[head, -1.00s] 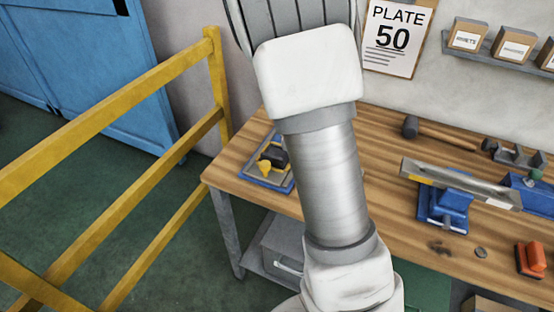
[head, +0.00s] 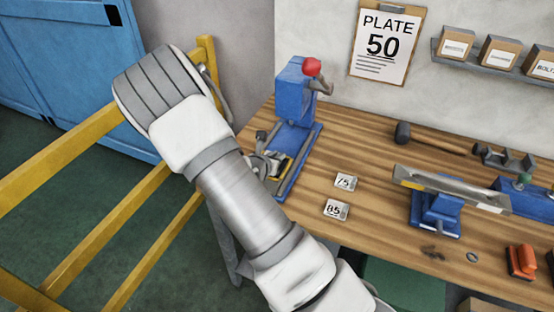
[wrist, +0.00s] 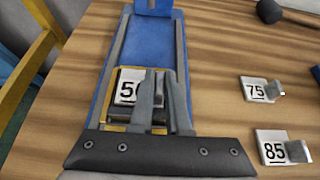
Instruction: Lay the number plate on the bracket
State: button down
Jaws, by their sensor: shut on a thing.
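The number plate, a small white plate marked 50 (wrist: 127,86), shows in the wrist view. My gripper (wrist: 153,88) is shut on its right side, and its fingers hide the last digit and part of the plate. The plate is over a yellow-edged seat (wrist: 110,108) on the blue press bed (wrist: 150,42), between two grey rails. I cannot tell whether it touches the seat, or whether this seat is the bracket. In the head view my gripper (head: 271,163) is at the front of the blue press (head: 290,92), partly behind my arm.
Plates 75 (head: 345,182) and 85 (head: 336,210) lie right of the press. A long grey metal bar (head: 440,184) rests on a blue stand (head: 435,215). A mallet (head: 430,140) lies behind. A yellow railing (head: 80,141) stands left. A wall sheet (head: 386,45) reads PLATE 50.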

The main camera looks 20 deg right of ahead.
jog(key=shift+f, duration=0.8)
jog(key=shift+f, duration=0.15)
jog(key=c, duration=0.9)
grip_release()
